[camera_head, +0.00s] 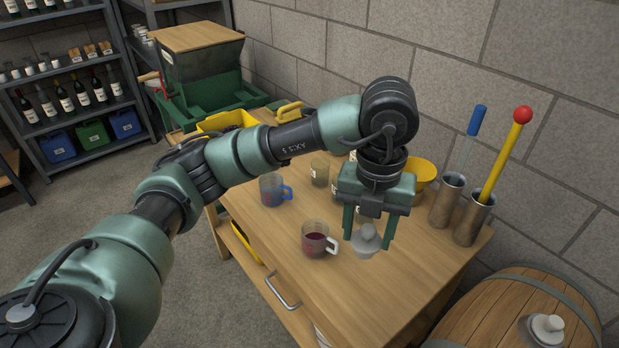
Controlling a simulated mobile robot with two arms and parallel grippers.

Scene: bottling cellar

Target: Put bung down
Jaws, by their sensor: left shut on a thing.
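My left gripper (367,236) comes in from the left and points down over the right half of the wooden table (372,305). It is shut on a pale grey bung (366,243), which has a small knob on top and a wider, lighter lower part. The bung sits between the two green fingers. I cannot tell whether its underside touches the table top. A similar bung (546,328) sits on top of the wooden barrel (490,318) at the lower right. My right gripper is not in view.
A jug with dark red liquid (315,240) stands just left of the gripper. A blue-handled jug (271,190), jars (320,170) and a yellow funnel (423,172) stand farther back. Metal cylinders (447,200) stand at right, one with a red-knobbed yellow rod (505,155). The front table top is clear.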

